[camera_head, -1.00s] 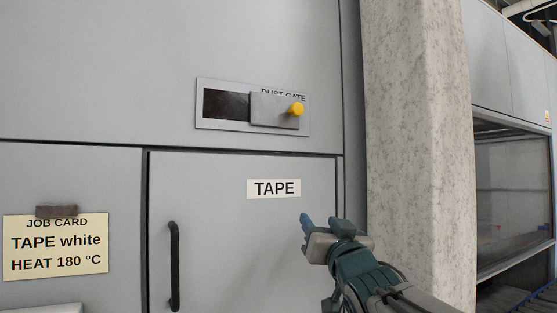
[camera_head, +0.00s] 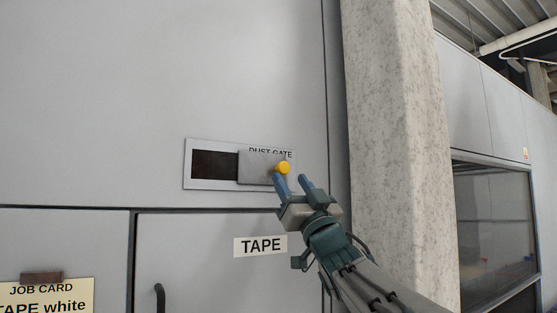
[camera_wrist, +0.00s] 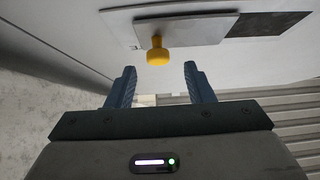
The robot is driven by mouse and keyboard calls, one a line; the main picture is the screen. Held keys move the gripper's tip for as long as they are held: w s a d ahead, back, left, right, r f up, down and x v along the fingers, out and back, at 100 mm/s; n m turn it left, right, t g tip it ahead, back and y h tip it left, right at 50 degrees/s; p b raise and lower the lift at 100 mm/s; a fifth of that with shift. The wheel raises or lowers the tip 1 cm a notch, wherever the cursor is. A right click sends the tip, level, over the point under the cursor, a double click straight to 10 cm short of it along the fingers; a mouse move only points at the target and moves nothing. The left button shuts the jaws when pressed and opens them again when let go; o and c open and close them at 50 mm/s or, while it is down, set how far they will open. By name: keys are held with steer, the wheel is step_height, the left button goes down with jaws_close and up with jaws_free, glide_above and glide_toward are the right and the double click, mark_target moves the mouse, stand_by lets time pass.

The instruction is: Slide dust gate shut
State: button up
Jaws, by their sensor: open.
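The dust gate is a grey sliding plate (camera_head: 256,168) with a yellow knob (camera_head: 283,168) near its right end. It sits on a light backing panel (camera_head: 208,184), and a dark opening (camera_head: 214,165) shows uncovered to its left. My gripper (camera_head: 293,182) is open and empty, its blue fingers pointing up just below and right of the knob. In the wrist view the plate (camera_wrist: 190,28) and the yellow knob (camera_wrist: 158,51) lie ahead, with the knob in line with the gap between the fingers (camera_wrist: 158,82). The knob appears beyond the fingertips, not gripped.
A cabinet door labelled TAPE (camera_head: 260,246) with a black handle (camera_head: 160,298) is below the gate. A job card (camera_head: 45,297) is at the lower left. A concrete column (camera_head: 395,130) stands right of the cabinet, close to my arm. The wall left of the gate is clear.

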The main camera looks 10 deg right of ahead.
mark_target(285, 169)
steer(key=shift+p+x, duration=0.75)
steer(key=shift+x, duration=1.2)
steer(key=shift+d, duration=0.1)
